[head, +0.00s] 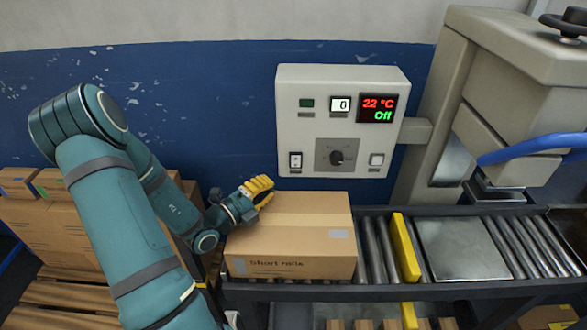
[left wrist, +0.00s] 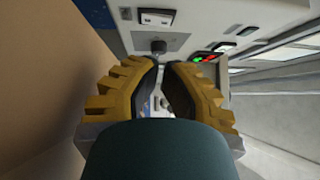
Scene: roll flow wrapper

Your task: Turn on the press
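The press's pale control panel (head: 290,110) is on the blue wall. It has a dark knob (head: 336,157) on a grey plate, a left rocker switch (head: 295,160), a right rocker switch (head: 376,160), a counter reading 0 (head: 340,104) and a display (head: 377,108) reading 22 °C and Off. My left gripper (head: 268,190) is below and left of the panel, above the carton, apart from the switches. Its yellow fingers show a narrow gap with nothing held. In the left wrist view the knob (left wrist: 158,47) shows just beyond the fingertips (left wrist: 163,66). My right gripper is not in view.
A closed carton (head: 290,240) sits on the roller conveyor (head: 375,250) below the panel. A yellow bar (head: 405,248) crosses the rollers. The press body (head: 490,80) with a blue hose (head: 530,149) stands at right. More cartons (head: 40,235) are stacked at left.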

